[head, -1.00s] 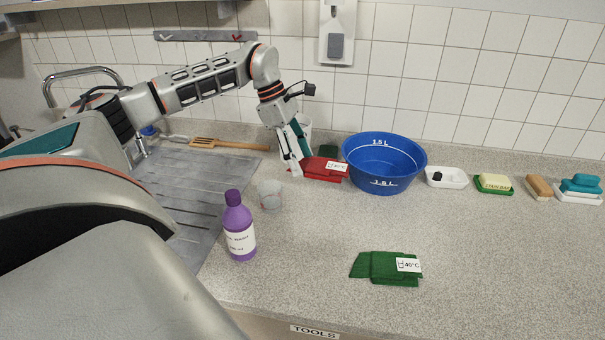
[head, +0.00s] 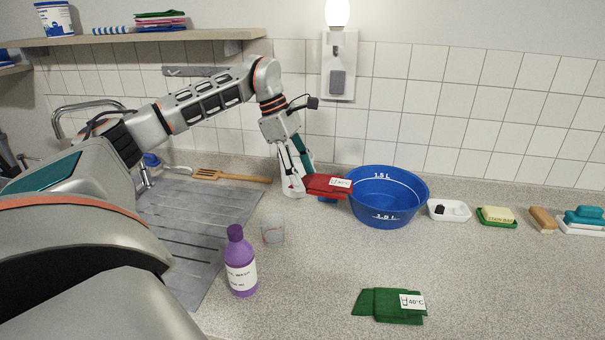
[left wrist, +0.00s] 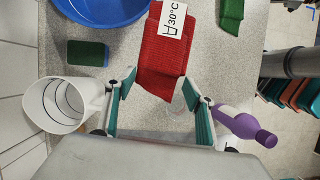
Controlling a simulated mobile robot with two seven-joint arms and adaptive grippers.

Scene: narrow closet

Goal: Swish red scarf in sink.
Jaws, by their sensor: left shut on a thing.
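The red scarf (head: 325,186), folded and with a white 30°C label, hangs from my left gripper (head: 302,187). It is held a little above the counter, just left of the blue basin (head: 388,205), and its right end overlaps the basin's rim in the head view. In the left wrist view, the scarf (left wrist: 160,65) lies between the teal fingers of my left gripper (left wrist: 158,82). A steel tap (head: 85,105) stands at the left; the sink bowl is hidden behind my arm. My right gripper is not in view.
A purple bottle (head: 240,265) and a clear cup (head: 273,230) stand in front of my gripper. A green cloth (head: 380,304) lies at the front. Soap dishes line the right.

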